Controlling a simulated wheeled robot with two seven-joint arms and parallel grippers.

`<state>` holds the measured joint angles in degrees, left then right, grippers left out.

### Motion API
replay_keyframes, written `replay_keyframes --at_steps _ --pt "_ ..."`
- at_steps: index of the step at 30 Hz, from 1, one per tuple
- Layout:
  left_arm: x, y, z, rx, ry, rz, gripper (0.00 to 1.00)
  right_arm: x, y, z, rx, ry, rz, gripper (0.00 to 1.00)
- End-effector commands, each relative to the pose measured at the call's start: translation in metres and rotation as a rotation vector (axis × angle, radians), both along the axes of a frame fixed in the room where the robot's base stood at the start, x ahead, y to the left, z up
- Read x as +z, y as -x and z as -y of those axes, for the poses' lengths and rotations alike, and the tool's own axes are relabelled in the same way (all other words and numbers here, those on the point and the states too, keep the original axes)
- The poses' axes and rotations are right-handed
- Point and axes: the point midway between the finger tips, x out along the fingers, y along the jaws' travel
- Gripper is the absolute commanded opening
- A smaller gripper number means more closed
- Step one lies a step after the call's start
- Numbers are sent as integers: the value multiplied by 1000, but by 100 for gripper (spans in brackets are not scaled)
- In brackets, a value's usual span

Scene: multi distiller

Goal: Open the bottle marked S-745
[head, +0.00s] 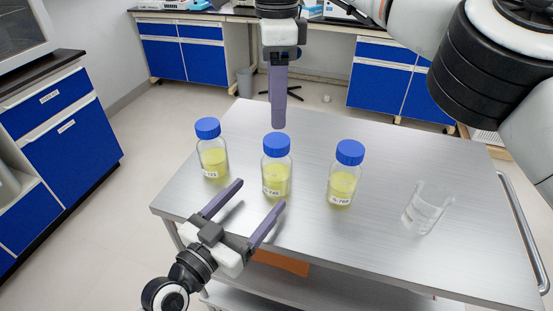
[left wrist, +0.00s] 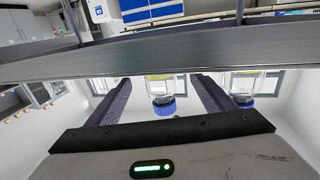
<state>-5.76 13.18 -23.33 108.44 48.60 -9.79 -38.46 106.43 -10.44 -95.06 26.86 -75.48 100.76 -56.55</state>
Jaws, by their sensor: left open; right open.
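The middle bottle (head: 277,172) stands upright on the cart, with yellow liquid, a blue cap (head: 276,140) and a small label that seems to read S-745. My left gripper (head: 262,194) is open, its fingers pointing at this bottle from the front, apart from it. In the left wrist view, which is upside down, a blue-capped bottle (left wrist: 160,87) appears between the open fingers (left wrist: 160,95). My right gripper (head: 278,125) points straight down just above and behind the cap. It is seen edge-on, open and empty.
Similar capped bottles stand left (head: 213,158) and right (head: 343,182) of the middle one. A clear glass beaker (head: 425,212) stands at the right of the metal cart top (head: 400,165). The cart's back area is free. Blue cabinets (head: 185,57) stand behind.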

Motion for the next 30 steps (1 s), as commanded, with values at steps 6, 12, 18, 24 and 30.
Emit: replay_keyframes --at_steps 6,12,18,24,30 --pt "1 -33 21 -1 5 0 75 0 0 0 0 0 0 56" --pt "1 -60 39 -1 4 0 75 0 0 0 0 0 0 56" --pt "0 -74 48 -1 2 -1 75 0 0 0 0 0 0 56" --pt "0 -77 49 -1 -1 -1 75 0 0 0 0 0 0 56" --pt "0 -77 49 -1 0 -1 64 0 0 0 0 0 0 56"
